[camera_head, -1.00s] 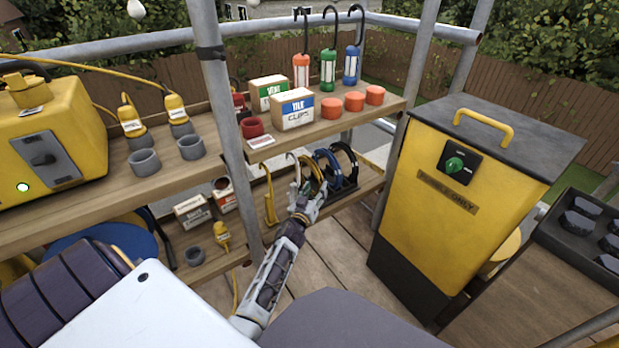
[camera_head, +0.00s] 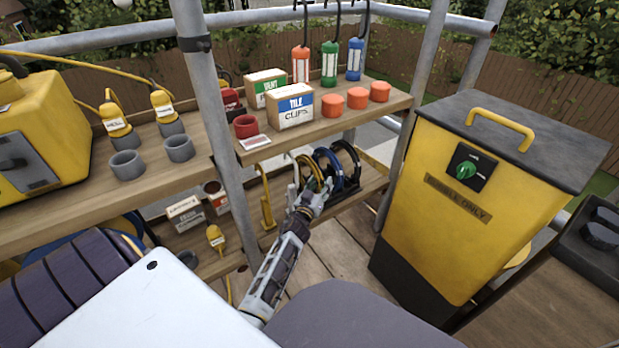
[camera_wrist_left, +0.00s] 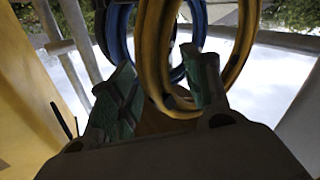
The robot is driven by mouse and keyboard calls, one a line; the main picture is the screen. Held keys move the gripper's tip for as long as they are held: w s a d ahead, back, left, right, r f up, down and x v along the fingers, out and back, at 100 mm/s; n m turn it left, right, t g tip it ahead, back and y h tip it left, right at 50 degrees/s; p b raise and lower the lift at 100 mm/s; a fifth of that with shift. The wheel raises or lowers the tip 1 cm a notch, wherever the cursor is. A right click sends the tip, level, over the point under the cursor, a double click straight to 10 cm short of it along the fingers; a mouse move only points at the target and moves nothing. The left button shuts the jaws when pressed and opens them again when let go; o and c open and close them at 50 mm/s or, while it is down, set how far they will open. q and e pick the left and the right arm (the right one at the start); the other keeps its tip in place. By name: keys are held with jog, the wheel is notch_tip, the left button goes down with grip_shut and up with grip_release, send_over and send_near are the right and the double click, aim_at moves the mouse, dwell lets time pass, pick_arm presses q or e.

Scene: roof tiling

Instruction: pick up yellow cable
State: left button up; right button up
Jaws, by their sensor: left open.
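The yellow cable (camera_head: 308,172) is a coil standing in a rack on the lower shelf, beside a blue coil (camera_head: 333,168) and a black coil (camera_head: 347,160). My left gripper (camera_head: 311,200) is at the front of the yellow coil. In the left wrist view, the yellow cable (camera_wrist_left: 154,62) hangs down between the open fingers of my left gripper (camera_wrist_left: 160,92), with its lower curve near the palm. The blue coil (camera_wrist_left: 118,32) is behind it. I cannot tell whether the fingers touch the cable. My right gripper is not in view.
The upper shelf (camera_head: 345,118) overhangs the rack and carries a tile clips box (camera_head: 296,108) and orange caps. A scaffold pole (camera_head: 213,110) rises left of my forearm. A yellow cabinet (camera_head: 445,215) stands at the right. Plank floor lies between.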

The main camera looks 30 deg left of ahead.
pick_arm(q)
jog(key=c, duration=0.7)
grip_shut()
jog(key=shift+r, duration=0.15)
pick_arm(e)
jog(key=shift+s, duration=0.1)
